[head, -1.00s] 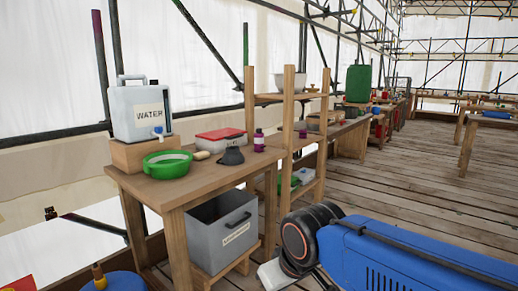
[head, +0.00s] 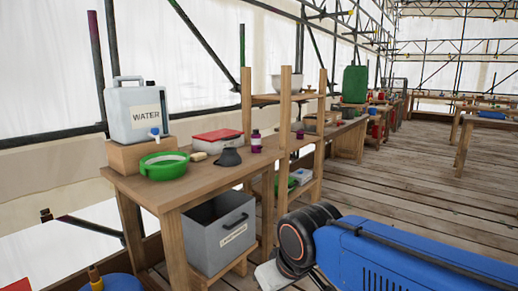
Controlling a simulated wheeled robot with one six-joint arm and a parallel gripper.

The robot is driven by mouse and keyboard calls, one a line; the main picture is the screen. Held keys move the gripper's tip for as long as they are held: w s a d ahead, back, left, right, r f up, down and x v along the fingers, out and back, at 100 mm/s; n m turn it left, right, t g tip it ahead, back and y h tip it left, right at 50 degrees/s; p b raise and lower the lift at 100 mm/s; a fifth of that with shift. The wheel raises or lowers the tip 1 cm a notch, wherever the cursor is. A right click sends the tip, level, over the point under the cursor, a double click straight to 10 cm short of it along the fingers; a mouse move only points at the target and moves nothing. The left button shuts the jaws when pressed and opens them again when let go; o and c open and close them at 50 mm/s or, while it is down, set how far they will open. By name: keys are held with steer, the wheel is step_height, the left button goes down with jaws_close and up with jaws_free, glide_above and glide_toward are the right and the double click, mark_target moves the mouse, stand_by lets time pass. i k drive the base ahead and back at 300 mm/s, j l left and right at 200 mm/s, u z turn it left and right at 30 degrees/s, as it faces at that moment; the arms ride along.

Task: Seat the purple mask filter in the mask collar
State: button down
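A dark grey, cone-shaped piece (head: 229,157), which looks like the mask collar, sits on the near wooden bench beside a red-lidded box. A small purple piece (head: 300,134), which may be the mask filter, stands to its right near the shelf posts; it is too small to tell for sure. My blue arm shows at the lower right, apart from the bench top. My gripper's fingers are not visible.
The bench (head: 178,190) also carries a green bowl (head: 164,167), a water container (head: 134,112) on a wooden block, and a red-lidded box (head: 217,137). A grey bin (head: 222,235) sits below. Wooden posts rise at the bench's right. The plank floor at right is open.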

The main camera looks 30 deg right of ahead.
mark_target(230, 158)
steer(key=i+l, duration=0.25)
steer(key=l, duration=0.2)
steer(key=i+l+z, duration=0.15)
steer(key=l, duration=0.3)
steer(key=i+l, duration=0.35)
steer(key=l+z, duration=0.05)
steer(key=l, duration=0.05)
